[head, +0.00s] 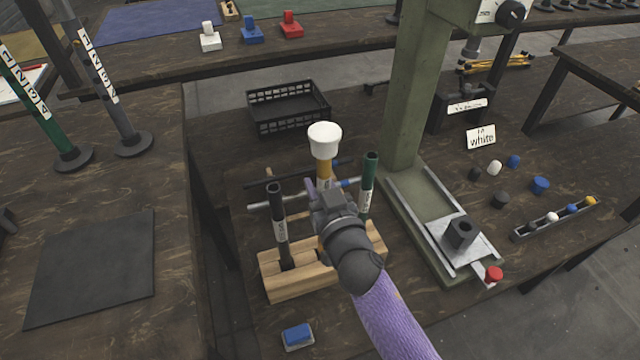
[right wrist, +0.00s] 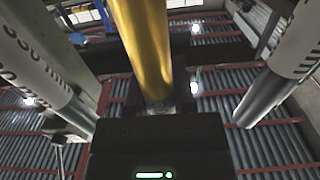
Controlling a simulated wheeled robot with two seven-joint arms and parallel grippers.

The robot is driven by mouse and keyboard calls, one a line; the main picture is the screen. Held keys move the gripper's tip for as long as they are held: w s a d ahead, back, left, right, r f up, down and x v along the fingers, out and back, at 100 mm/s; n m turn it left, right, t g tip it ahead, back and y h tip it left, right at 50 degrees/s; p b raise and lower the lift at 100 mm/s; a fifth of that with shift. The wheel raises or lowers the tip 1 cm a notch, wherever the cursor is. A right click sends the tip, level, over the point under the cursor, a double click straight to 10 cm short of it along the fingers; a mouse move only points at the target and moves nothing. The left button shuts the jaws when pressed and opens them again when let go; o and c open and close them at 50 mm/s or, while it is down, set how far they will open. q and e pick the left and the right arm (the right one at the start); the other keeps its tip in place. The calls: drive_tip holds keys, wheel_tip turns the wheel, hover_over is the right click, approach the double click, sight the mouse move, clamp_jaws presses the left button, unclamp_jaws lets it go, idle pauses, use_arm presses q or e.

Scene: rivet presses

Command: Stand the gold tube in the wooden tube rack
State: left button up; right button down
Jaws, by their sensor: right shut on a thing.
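The gold tube (head: 324,170) is upright with a wide white cup-like top (head: 324,138). My right gripper (head: 326,196) is shut on it, over the wooden tube rack (head: 290,285). The tube's lower end is hidden behind my gripper and arm, so I cannot tell whether it is in the rack. The gold tube (right wrist: 148,45) also rises from the jaws in the right wrist view. A black tube (head: 278,215) stands in the rack on the left and a green tube (head: 369,180) stands on the right, one on each side of my gripper. My left gripper is not in view.
A green press (head: 410,110) stands close right of the rack. A black crate (head: 288,108) is behind. Rods (head: 262,206) lie just behind the rack. A blue-topped block (head: 297,334) sits in front. Caps (head: 501,199) and a small tray (head: 555,222) are farther right.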

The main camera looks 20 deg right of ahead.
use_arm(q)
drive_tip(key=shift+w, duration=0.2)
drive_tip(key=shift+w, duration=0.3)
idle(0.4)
